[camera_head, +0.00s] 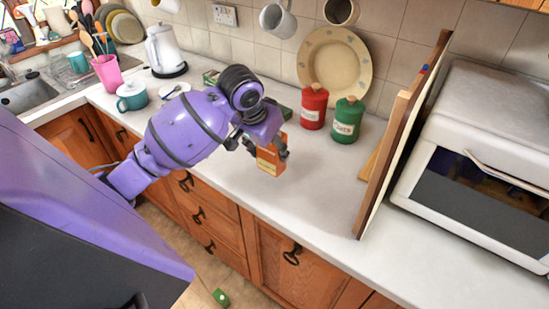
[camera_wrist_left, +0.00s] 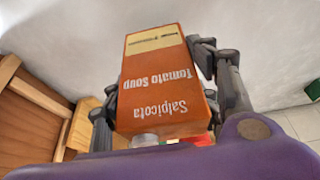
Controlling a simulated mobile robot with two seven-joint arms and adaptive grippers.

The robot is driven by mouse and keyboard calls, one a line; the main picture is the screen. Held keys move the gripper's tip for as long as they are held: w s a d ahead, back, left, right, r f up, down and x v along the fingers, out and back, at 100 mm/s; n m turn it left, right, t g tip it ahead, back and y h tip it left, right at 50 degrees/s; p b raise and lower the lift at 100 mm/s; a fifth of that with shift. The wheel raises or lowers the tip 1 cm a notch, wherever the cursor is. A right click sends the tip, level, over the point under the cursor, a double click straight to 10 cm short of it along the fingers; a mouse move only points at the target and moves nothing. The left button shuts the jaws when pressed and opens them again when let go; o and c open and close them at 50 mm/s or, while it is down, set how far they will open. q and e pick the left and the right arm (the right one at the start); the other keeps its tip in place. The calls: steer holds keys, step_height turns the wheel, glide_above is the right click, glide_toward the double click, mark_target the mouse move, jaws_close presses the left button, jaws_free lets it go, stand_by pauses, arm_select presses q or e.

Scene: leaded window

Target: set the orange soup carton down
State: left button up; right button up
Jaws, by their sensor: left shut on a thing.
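The orange soup carton (camera_head: 270,159) is in my left gripper (camera_head: 262,146), over the white worktop near its front edge in the head view. My left gripper is shut on the carton, with a finger on each side. In the left wrist view the carton (camera_wrist_left: 162,83) fills the middle, its "Tomato Soup" print upside down, with fingers on both sides. Whether its base touches the worktop (camera_head: 310,190) I cannot tell. My right gripper is in neither view.
A red canister (camera_head: 313,107) and a green canister (camera_head: 347,121) stand behind, right of the carton. Upright boards (camera_head: 385,150) and a white oven (camera_head: 480,170) stand farther right. A teal pot (camera_head: 131,97) and a kettle (camera_head: 165,50) are left. Worktop right of the carton is clear.

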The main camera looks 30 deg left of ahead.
mark_target(274, 157)
arm_select(q)
steer(key=shift+w+d+f, duration=0.1)
steer(key=shift+w+f, duration=0.5)
steer(key=shift+f, duration=1.6)
steer(key=shift+d+f, duration=0.1)
steer(key=shift+f, duration=0.1)
steer(key=o, duration=1.3)
steer(key=shift+c, duration=0.2)
steer(key=shift+r, duration=0.15)
steer(key=shift+r, duration=0.3)
steer(key=v, duration=1.1)
steer(key=shift+s+r, duration=0.2)
steer(key=shift+s, duration=0.05)
